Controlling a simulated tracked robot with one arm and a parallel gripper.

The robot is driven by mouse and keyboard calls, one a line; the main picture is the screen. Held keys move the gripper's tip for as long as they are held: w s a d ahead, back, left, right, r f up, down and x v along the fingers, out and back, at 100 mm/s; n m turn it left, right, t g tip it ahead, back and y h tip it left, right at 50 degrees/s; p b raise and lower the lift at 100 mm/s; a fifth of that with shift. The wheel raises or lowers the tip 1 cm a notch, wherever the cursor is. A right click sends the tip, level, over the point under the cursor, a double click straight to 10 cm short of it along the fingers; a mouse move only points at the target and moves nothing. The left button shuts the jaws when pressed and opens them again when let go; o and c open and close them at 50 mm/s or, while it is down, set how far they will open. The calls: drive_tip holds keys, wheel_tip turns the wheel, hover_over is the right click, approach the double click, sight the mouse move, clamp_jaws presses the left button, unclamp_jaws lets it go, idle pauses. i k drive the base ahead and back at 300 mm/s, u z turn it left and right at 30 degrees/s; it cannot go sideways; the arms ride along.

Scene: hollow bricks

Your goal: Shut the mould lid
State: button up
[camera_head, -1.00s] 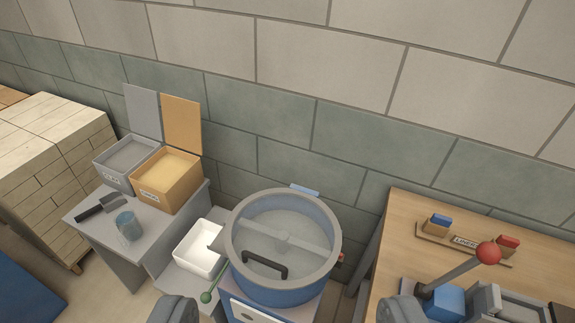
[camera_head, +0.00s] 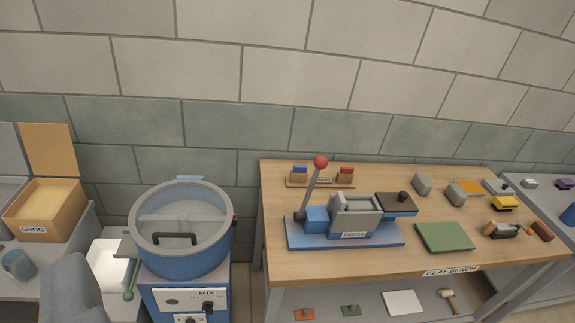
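The press (camera_head: 322,236) stands on the clay bench on a blue base, with a red-knobbed lever (camera_head: 312,185) tilted up. Its grey mould (camera_head: 355,217) is open at the top. The mould lid (camera_head: 395,205), a dark plate with a black knob, lies swung open to the right of the mould. One grey part of my gripper (camera_head: 75,288) shows at the lower left, far left of the press and touching nothing I can see. Its other side is not visible, so its opening cannot be told.
The blue mixer (camera_head: 182,252) with a clear-topped drum stands left of the bench. The wooden clay bench (camera_head: 290,262) also holds a green mat (camera_head: 444,237), grey blocks (camera_head: 455,194) and small tools. A block rack (camera_head: 320,182) sits behind the press. A block wall rises behind.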

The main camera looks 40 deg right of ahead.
sight(390, 202)
drive_tip(key=z, duration=1.8)
drive_tip(key=k, duration=0.35)
drive_tip(key=z, duration=0.4)
drive_tip(key=i, duration=1.55)
drive_tip(key=u, duration=0.65)
